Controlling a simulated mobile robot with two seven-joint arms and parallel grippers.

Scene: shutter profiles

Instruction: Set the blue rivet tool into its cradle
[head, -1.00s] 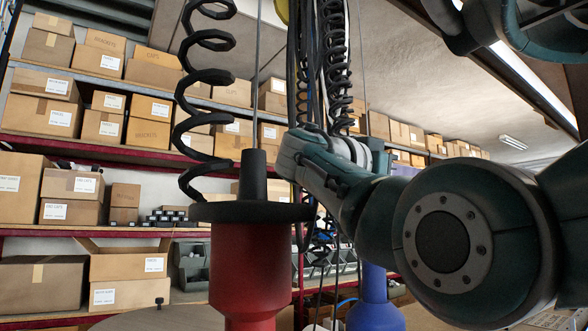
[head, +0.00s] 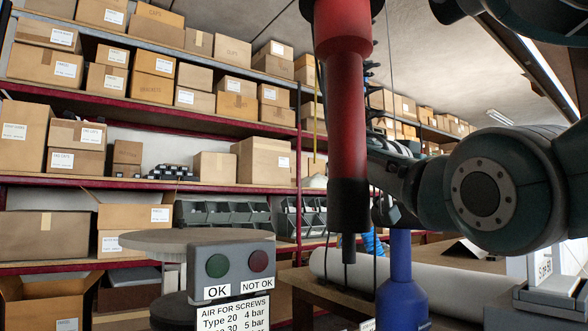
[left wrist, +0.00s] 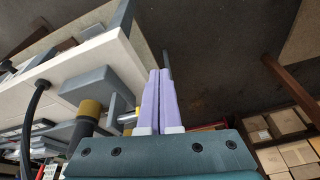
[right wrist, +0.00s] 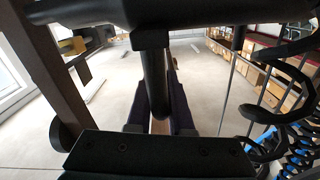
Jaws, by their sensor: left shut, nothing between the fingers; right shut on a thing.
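The blue rivet tool (head: 402,291) stands upright low right of centre in the head view, with a narrow neck above a wider body. My right arm reaches in above it, its gripper hidden behind the red tool. In the right wrist view my right gripper (right wrist: 160,108) is shut around an upright dark cylinder, which looks like the tool's neck in shadow. My left gripper (left wrist: 159,75) is shut and empty in the left wrist view and is outside the head view. I cannot pick out the cradle for certain.
A red tool (head: 343,110) with a black tip hangs close in front. A grey button box (head: 232,270) marked OK and NOT OK stands at lower centre. Shelves of cartons (head: 236,85) fill the back. A black coiled hose (right wrist: 288,85) hangs beside my right gripper.

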